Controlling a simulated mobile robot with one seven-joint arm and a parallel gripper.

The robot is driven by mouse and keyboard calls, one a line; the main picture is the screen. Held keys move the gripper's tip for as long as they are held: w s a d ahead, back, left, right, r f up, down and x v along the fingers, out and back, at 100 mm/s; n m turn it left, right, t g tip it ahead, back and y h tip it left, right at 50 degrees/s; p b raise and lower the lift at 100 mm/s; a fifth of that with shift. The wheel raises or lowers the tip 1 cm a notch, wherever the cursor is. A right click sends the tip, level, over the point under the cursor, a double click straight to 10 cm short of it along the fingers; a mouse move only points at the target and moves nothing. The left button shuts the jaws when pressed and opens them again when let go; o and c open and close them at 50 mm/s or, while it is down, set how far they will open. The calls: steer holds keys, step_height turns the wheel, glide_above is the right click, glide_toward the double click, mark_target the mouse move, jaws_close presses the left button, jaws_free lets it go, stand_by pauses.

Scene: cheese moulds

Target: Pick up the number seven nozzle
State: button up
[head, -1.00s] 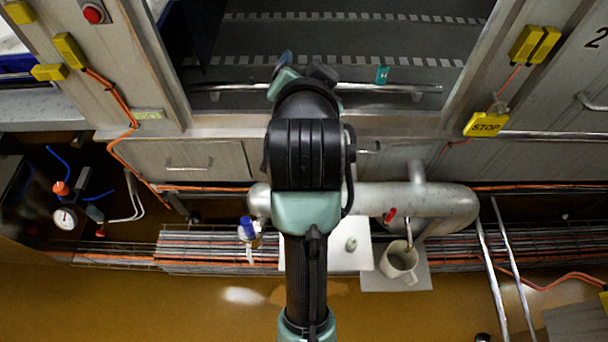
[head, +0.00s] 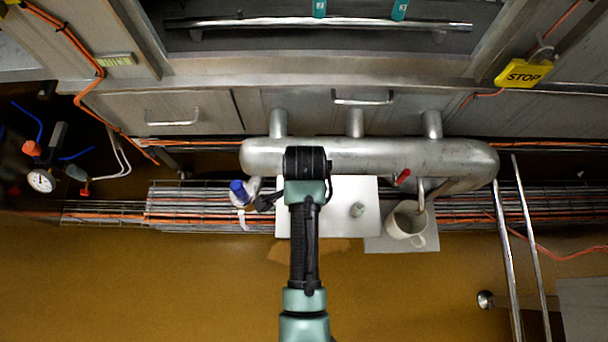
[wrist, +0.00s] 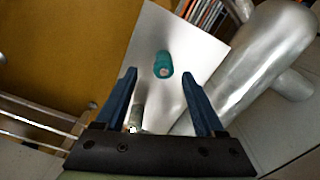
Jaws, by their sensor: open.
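A teal nozzle (wrist: 163,64) stands on the white sheet (wrist: 205,45) in the wrist view, just beyond my gripper's fingertips and roughly centred between them. My gripper (wrist: 160,82) is open, with two blue fingers and nothing held. A grey nozzle-like piece (wrist: 137,117) shows lower, near the left finger; it is also on the sheet in the head view (head: 356,209). My arm hides the teal nozzle on the sheet in the head view. Two other teal pieces hang at the rail, at the top (head: 319,8) and to its right (head: 400,9). I cannot read any seven.
A thick steel pipe (head: 370,155) runs behind the sheet. A white mug (head: 405,224) stands on a grey plate to the right, below a red-handled tap (head: 402,177). A blue-capped bottle (head: 238,190) stands to the left. Steel handrails (head: 509,250) rise at the right.

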steer(key=f, duration=0.2)
steer(key=f+b, duration=0.1)
steer(key=f, duration=0.2)
steer(key=shift+w+a+f+b, duration=0.1)
steer(key=shift+w+f+b, duration=0.15)
steer(key=shift+f+b, duration=0.1)
jaws_close()
